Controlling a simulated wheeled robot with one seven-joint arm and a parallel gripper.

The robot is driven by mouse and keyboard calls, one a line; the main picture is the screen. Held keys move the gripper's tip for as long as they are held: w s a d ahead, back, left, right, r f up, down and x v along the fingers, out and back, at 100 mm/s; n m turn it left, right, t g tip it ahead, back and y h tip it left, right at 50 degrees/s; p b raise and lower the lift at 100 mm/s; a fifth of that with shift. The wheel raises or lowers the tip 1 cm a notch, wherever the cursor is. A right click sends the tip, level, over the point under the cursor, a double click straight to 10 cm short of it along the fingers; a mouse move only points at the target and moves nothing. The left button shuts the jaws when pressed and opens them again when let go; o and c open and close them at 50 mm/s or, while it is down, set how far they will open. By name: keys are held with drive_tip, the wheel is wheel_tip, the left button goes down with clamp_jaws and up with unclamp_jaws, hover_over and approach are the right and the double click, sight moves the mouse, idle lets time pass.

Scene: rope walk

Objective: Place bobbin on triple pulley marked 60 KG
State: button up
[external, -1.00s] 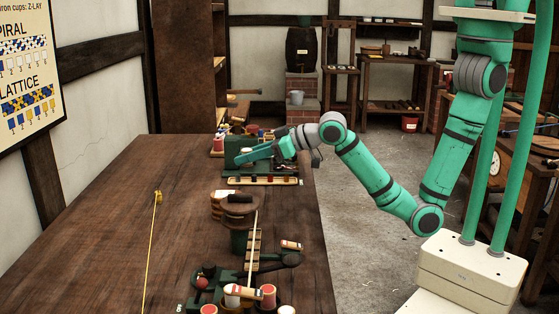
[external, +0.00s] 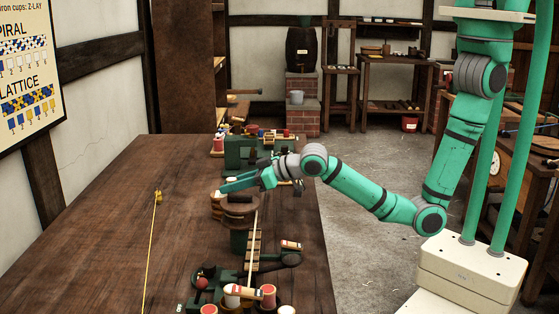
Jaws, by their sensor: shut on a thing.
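My gripper (external: 226,187) is over the round wooden top (external: 240,210) of a stand near the middle of the bench. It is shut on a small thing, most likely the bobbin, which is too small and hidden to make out. Tan wooden blocks (external: 216,207), perhaps pulleys, lie on the left side of the round top, just below my fingertips. I cannot tell whether the held thing touches them. No 60 KG mark is readable from here.
A green machine (external: 238,150) with coloured bobbins stands behind my gripper. In front are a slatted wooden piece (external: 253,250), a dark lever (external: 290,259) and several red and white spools (external: 268,292). A yellow cord (external: 151,240) runs along the left. The bench's left side (external: 100,235) is mostly clear.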

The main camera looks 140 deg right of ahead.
drive_tip(key=shift+f, duration=0.15)
drive_tip(key=o, duration=1)
drive_tip(key=shift+a+r, duration=0.1)
drive_tip(key=shift+r, duration=0.1)
drive_tip(key=v, duration=1.2)
drive_tip(key=shift+f, duration=0.1)
